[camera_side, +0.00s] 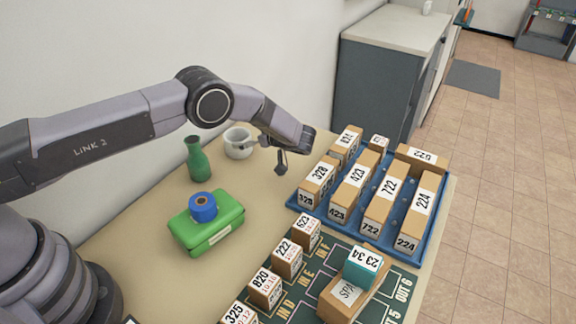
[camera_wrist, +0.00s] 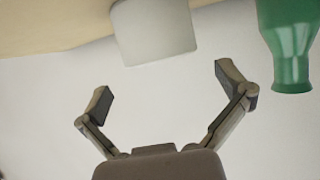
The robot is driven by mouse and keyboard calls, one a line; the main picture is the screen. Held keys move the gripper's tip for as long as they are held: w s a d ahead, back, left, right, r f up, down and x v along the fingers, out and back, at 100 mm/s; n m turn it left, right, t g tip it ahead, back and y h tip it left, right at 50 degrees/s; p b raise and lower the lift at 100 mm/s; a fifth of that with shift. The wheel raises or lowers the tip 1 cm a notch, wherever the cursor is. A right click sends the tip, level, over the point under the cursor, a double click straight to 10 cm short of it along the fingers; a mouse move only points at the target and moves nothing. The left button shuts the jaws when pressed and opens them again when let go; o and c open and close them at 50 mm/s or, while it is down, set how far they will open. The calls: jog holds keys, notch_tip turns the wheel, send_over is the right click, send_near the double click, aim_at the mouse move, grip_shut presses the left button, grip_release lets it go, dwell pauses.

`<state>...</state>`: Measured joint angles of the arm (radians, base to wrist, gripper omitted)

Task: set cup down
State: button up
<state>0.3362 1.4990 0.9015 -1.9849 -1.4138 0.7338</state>
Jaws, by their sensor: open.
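The white cup (camera_side: 239,142) stands upright on the tan table near the wall in the side view, to the left of my gripper (camera_side: 271,156). In the wrist view the cup (camera_wrist: 153,32) shows at the top centre, beyond my fingertips (camera_wrist: 166,84). My gripper is open, with its two fingers spread and nothing between them. A gap shows between the fingers and the cup in the wrist view. Whether a finger overlaps the cup's near side is hard to tell in the side view.
A green bottle (camera_side: 197,160) stands left of the cup and shows in the wrist view (camera_wrist: 289,45). A green box (camera_side: 207,236) carries a blue roll (camera_side: 203,207). A blue tray (camera_side: 300,203) of numbered boxes lies to the right. Bare table (camera_side: 262,205) lies between.

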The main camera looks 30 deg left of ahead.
jog(key=shift+v, duration=1.05)
jog(key=w+d+r+m+t+h, duration=0.1)
jog(key=w+r+m+t+h, duration=0.3)
jog(key=r, duration=1.1)
jog(key=w+r+m+t+h, duration=0.1)
jog(key=w+r+t+h, duration=0.4)
jog(key=r, duration=1.1)
jog(key=s+d+r+m+t+h, duration=0.2)
jog(key=s+r+m+t, duration=0.15)
jog(key=r, duration=0.65)
jog(key=s+r+m+g+h, duration=0.1)
jog(key=s+r+m+h, duration=0.15)
jog(key=s, duration=0.65)
jog(key=s+r+m+g+h, duration=0.1)
jog(key=s+r+m+h, duration=0.15)
jog(key=s, duration=0.55)
jog(key=s+a+f+m+g+y, duration=0.1)
jog(key=s+a+f+g, duration=0.1)
jog(key=s, duration=0.7)
jog(key=s+a+f+m+g+y, duration=0.1)
jog(key=s+f, duration=0.4)
jog(key=s, duration=0.5)
jog(key=s+a+f+m+g, duration=0.1)
jog(key=s+a+f+g, duration=0.2)
jog(key=s, duration=0.7)
jog(key=shift+s+f+g+y, duration=0.25)
jog(key=shift+f+g+y, duration=0.15)
jog(key=shift+f, duration=0.15)
